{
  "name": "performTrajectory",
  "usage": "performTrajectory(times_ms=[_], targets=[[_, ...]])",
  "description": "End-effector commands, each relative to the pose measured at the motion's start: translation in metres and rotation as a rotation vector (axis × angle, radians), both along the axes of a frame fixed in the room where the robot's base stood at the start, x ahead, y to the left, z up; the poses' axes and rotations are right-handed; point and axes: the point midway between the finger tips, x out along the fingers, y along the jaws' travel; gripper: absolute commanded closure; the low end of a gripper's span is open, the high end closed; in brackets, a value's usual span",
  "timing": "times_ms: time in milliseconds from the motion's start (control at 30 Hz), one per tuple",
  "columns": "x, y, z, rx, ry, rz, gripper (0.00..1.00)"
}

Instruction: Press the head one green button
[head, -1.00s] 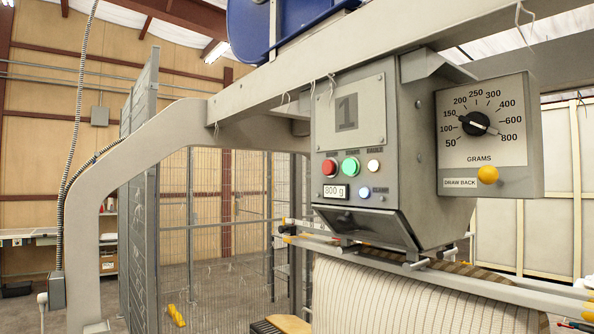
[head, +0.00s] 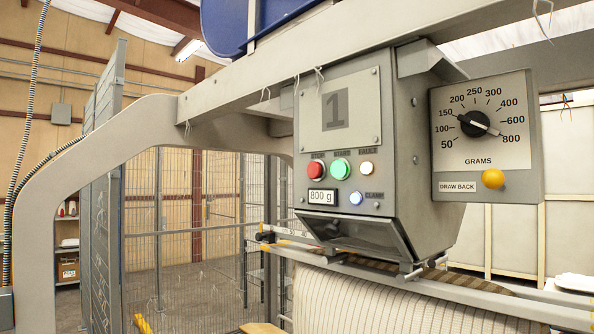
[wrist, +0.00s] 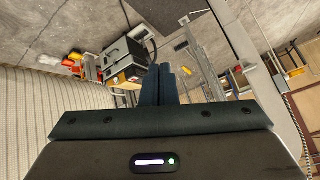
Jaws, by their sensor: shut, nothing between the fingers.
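The head one control box (head: 345,150), a grey housing marked with a large "1", hangs from the machine frame in the head view. Its green button (head: 340,168) sits between a red button (head: 316,170) and a small white button (head: 366,168). A lit pale blue clamp button (head: 355,198) is below, beside a display (head: 322,196) reading 800 g. My gripper (wrist: 170,84) shows only in the wrist view, with its dark fingers together and nothing between them. The green button is not in the wrist view, so I cannot tell their distance.
A wire mesh fence (head: 200,225) stands behind at left.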

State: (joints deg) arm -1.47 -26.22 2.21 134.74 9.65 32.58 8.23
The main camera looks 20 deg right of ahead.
Motion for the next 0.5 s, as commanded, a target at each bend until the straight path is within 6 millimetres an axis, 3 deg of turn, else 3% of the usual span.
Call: performTrajectory(times_ms=[33,100,200,333,500], targets=[[0.029,0.013,0.032,0.073,-0.112,-0.039,1.00],[0.064,0.030,0.078,0.195,-0.270,-0.101,1.00],[0.103,0.048,0.147,0.387,-0.482,-0.187,1.00],[0.135,0.061,0.239,0.667,-0.736,-0.297,1.00],[0.149,0.057,0.346,1.070,-1.026,-0.443,1.00]])
